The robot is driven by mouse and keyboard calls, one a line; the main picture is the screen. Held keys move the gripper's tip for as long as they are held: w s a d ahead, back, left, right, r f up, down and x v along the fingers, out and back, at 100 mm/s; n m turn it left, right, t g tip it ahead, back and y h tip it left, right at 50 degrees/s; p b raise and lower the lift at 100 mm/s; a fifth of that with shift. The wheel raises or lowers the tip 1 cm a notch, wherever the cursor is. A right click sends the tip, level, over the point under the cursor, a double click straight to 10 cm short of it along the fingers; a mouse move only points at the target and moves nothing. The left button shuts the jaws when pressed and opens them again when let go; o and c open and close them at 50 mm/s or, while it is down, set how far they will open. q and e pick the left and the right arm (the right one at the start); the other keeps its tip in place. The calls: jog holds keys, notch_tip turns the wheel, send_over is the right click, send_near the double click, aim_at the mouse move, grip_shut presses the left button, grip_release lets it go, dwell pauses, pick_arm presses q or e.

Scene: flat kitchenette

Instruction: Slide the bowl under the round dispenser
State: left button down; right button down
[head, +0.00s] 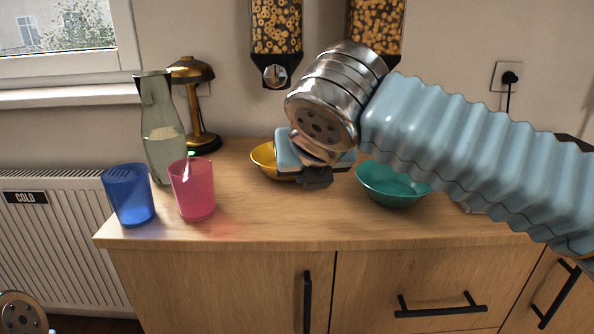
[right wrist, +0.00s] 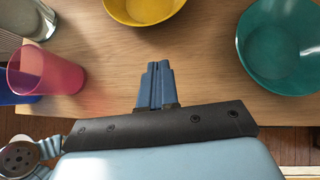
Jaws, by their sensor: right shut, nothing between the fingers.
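A yellow bowl (head: 264,158) stands on the wooden counter, partly hidden behind my right gripper (head: 316,181). A teal bowl (head: 393,186) stands to its right, partly behind my arm. In the right wrist view my right gripper (right wrist: 157,66) is shut and empty, pointing between the yellow bowl (right wrist: 144,8) and the teal bowl (right wrist: 284,50), nearer the yellow one and apart from both. My left gripper is out of view.
A blue cup (head: 128,196), a pink cup (head: 192,190), a glass carafe (head: 160,130) and a brass lamp (head: 192,75) stand at the counter's left. The counter front between the pink cup and teal bowl is clear. A socket with plug (head: 509,77) is on the wall.

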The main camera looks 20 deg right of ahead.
jog(key=x, duration=0.4)
jog(key=shift+s, duration=0.1)
jog(key=w, duration=0.2)
jog(key=shift+w+d, duration=0.15)
jog(key=shift+w, duration=0.15)
jog(key=shift+w+d, duration=0.1)
jog(key=shift+w, duration=0.65)
